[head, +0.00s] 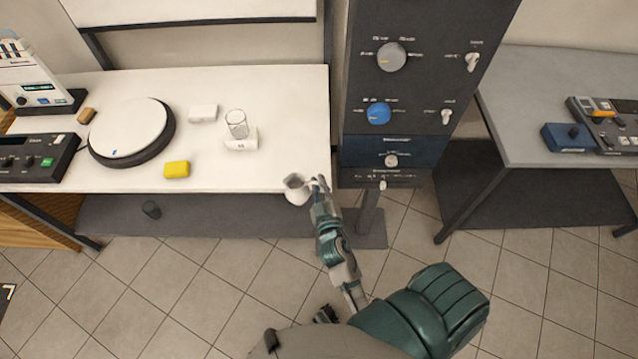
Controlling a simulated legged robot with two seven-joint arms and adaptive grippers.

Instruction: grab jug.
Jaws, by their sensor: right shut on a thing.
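The jug (295,187) is small and white with a dark opening. It is at the front right edge of the white table in the head view. My right gripper (317,184) is at the jug's right side and shut on it, around where the handle would be. The fingers hide that side of the jug. I cannot tell whether the jug touches the table or is held just off it. My left gripper is not in view.
The white table (275,95) holds a round white disc (128,130), a yellow block (177,169), a glass (236,122) and white blocks (203,113). A dark control panel (415,90) stands close to my right gripper. A grey table (560,75) stands at the right.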

